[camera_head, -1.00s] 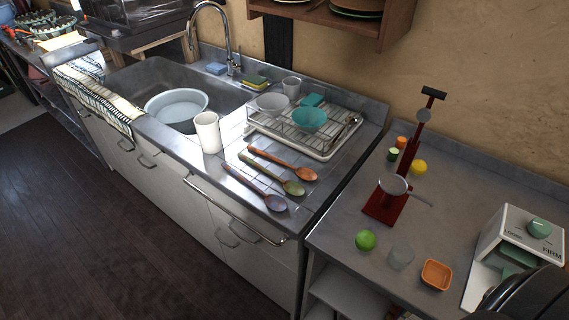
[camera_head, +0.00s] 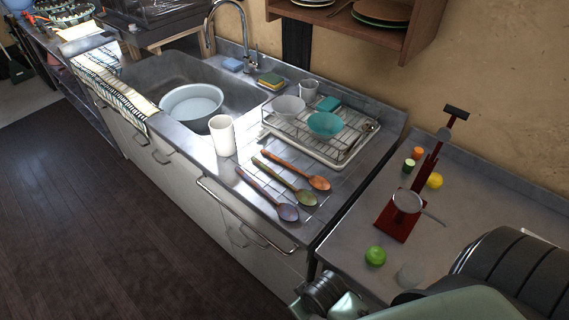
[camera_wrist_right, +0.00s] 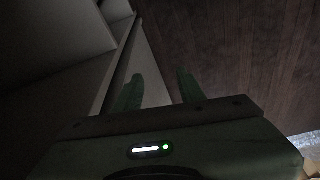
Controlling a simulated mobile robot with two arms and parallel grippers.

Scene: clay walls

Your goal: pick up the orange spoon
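The orange spoon (camera_head: 297,169) lies on the steel counter right of the sink, in the head view. It is the farthest back of three spoons lying side by side. The green spoon (camera_head: 285,182) is in the middle and the purple-brown spoon (camera_head: 268,195) is nearest the front edge. My right arm shows at the lower right of the head view, but its fingers are not visible there. In the right wrist view my right gripper (camera_wrist_right: 160,90) has its two green fingers apart with nothing between them. It is away from the spoons. My left gripper is in neither view.
A white cup (camera_head: 222,136) stands left of the spoons. A dish rack (camera_head: 345,153) with bowls is behind them. A sink (camera_head: 150,80) holds a white basin (camera_head: 192,103). A green fruit (camera_head: 375,256) and a red press (camera_head: 400,215) stand on the right counter. A towel bar (camera_head: 240,215) runs along the front.

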